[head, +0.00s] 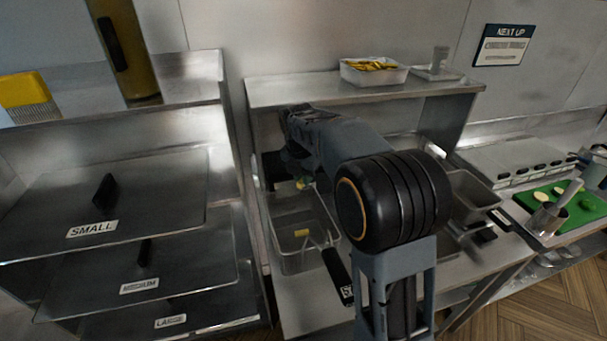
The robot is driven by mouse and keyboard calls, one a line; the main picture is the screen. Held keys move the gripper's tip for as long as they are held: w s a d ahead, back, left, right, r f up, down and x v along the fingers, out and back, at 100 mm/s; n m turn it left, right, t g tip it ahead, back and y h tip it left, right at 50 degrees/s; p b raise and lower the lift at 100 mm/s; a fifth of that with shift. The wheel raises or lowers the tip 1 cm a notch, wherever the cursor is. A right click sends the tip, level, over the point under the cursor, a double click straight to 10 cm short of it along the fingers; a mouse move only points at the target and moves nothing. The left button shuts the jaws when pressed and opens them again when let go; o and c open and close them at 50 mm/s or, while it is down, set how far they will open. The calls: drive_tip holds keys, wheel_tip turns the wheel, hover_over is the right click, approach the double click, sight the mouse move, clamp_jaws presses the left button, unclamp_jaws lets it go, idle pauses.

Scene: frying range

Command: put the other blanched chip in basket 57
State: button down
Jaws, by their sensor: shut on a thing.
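A wire fry basket (275,235) sits at the centre left, under the shelf, with its black handle (336,270) pointing toward me. The handle's label starts with what looks like a 5; the rest is hidden behind my arm. One yellow chip (301,233) lies in the basket. My gripper (301,178) is above the back part of the basket, mostly dark and partly hidden by my arm. It is shut on a second small yellowish chip (303,184), held above the basket and apart from the first chip.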

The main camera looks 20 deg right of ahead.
sight(300, 183)
drive_tip(key=c, duration=1)
unclamp_jaws()
drive_tip(key=shift+c, duration=0.2)
drive_tip(key=shift+r, duration=0.1)
wheel_tip(300, 183, up, 14)
drive_tip(key=s+a, duration=0.1)
drive_tip(key=shift+s+a+f+b, duration=0.2)
drive_tip(key=shift+a+f+b, duration=0.05)
drive_tip(key=shift+a+b, duration=0.05)
drive_tip(key=shift+s, duration=0.1)
